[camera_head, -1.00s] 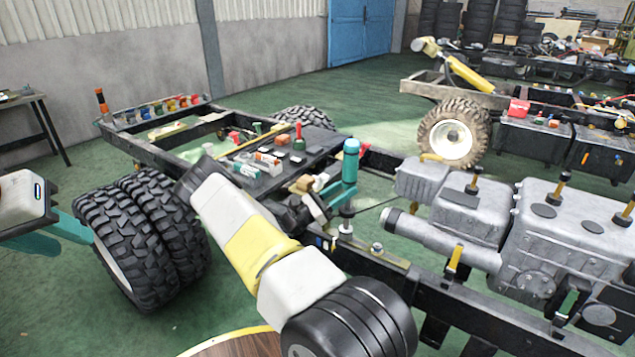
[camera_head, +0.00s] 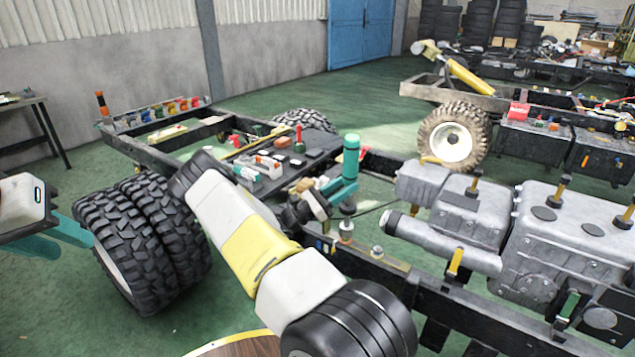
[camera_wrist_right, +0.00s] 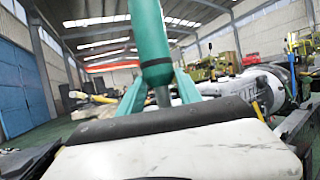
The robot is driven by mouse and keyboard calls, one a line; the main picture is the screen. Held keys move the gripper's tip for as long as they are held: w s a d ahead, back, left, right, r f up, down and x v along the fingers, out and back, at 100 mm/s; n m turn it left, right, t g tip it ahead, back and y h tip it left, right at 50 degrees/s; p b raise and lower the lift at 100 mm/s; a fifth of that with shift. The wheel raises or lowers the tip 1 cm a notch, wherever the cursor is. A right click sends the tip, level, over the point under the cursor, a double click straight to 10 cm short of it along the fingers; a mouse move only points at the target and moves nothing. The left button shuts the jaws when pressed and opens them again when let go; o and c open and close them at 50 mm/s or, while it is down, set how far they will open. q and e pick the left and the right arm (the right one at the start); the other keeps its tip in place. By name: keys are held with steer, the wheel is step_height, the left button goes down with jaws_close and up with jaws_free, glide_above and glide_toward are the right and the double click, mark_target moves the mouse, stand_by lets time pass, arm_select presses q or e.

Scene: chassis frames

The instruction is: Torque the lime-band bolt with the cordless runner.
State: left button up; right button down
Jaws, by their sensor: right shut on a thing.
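The cordless runner (camera_head: 351,158) is an upright teal cylinder over the near chassis rail. My right gripper (camera_head: 335,187) is shut around it; the right wrist view shows the runner (camera_wrist_right: 152,45) between the teal fingers. Below the runner, a dark collar and a silver bolt-like part (camera_head: 346,229) stand in line on the rail. Another bolt (camera_head: 377,252) stands just to the right. I cannot make out which bolt has the lime band, or whether the runner touches the part below. My left gripper (camera_head: 58,238) looks open and empty, left of the twin tyres.
The chassis rail (camera_head: 450,300) carries a grey engine (camera_head: 560,240) on the right. Twin black tyres (camera_head: 150,235) stand at the left. A dark tray (camera_head: 275,185) with several small parts lies behind my right arm. A round wooden top (camera_head: 245,347) shows at the bottom edge.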

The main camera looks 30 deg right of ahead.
steer(key=shift+r, duration=0.45)
